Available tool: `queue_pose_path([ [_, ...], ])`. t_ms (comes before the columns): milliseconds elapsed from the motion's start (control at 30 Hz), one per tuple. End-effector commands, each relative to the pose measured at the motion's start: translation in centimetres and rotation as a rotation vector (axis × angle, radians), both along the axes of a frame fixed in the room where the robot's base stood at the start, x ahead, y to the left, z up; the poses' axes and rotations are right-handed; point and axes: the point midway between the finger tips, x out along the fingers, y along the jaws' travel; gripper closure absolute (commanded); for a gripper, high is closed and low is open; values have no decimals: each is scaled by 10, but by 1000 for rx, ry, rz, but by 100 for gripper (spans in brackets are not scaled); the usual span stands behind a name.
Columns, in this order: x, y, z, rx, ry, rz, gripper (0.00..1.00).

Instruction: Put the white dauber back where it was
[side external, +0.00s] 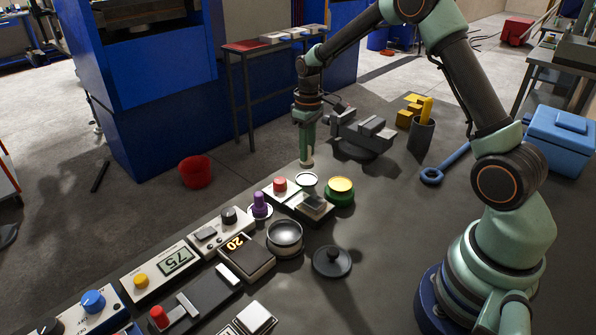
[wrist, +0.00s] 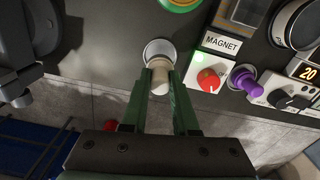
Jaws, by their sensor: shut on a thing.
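The white dauber (wrist: 160,77) is between the fingertips of my gripper (wrist: 160,90) in the wrist view. My gripper is shut on it. In the side view my gripper (side external: 306,148) points down, and the pale dauber (side external: 307,163) shows at its tips. A small round silver-rimmed dish (wrist: 158,48) lies at the dauber's far end in the wrist view, partly overlapped by it. In the side view this dish (side external: 306,179) appears just below and nearer the camera than the dauber. I cannot tell whether they touch.
A magnet box with a red knob (wrist: 208,79) stands close right of the dauber in the wrist view. Beside it stands a purple dauber (side external: 261,204). A green pot with a yellow top (side external: 340,191) is near the dish. A dark vise (side external: 362,136) stands behind.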

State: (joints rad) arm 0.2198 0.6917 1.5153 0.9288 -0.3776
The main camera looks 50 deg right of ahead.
Motion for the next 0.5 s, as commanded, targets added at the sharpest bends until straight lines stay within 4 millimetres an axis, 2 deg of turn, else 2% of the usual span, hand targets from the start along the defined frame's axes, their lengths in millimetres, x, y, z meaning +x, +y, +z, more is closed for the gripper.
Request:
queue_pose_path([
  [167, 0, 0, -10, 0, 1, 0, 100],
  [400, -1, 0, -43, 1, 3, 0, 100],
  [500, 0, 0, -48, 0, 0, 0, 100],
])
